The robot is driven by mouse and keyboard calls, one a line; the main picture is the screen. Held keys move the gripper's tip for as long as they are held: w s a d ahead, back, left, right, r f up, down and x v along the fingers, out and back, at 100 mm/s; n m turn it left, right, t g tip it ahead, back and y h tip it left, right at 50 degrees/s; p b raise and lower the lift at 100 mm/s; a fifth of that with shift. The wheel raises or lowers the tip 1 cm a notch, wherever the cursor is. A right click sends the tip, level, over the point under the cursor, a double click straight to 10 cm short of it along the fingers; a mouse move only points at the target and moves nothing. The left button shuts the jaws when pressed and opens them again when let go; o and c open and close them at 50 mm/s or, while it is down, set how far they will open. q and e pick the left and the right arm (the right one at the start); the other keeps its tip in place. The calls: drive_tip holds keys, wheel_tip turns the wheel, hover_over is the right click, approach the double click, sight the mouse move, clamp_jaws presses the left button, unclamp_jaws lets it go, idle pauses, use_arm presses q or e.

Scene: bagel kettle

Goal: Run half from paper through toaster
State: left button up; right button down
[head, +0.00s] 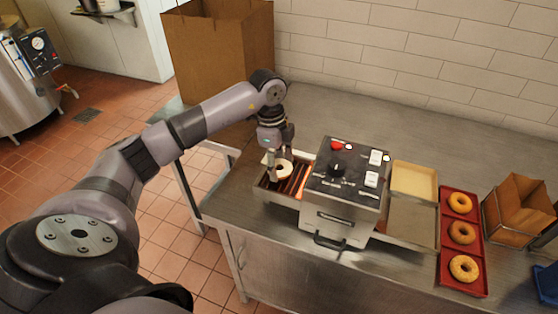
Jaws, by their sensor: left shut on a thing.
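A pale bagel half (284,170) is at the left end of the toaster (343,196), over the orange-brown slatted infeed. My left gripper (279,155) points down from above and is shut on this half. Whether the half touches the slats is hard to tell. The toaster is a steel box with a black top panel, a red button, a dial and white switches. A tan tray (413,180) and a steel outfeed surface (408,222) lie at its right side. No paper is clearly seen under a half. My right gripper is out of view.
A red tray (448,271) holds several whole bagels at the right. An open brown paper bag (519,208) stands beyond it, with a blue item (546,283) at the edge. The counter (340,115) behind the toaster is clear.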

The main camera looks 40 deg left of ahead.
use_arm(q)
drive_tip(key=shift+f, duration=0.2)
drive_tip(key=o, duration=0.9)
drive_tip(key=shift+o, duration=0.2)
drive_tip(key=o, duration=0.5)
wheel_tip(320, 180, up, 7)
drive_tip(key=p, duration=0.5)
drive_tip(key=shift+p, duration=0.3)
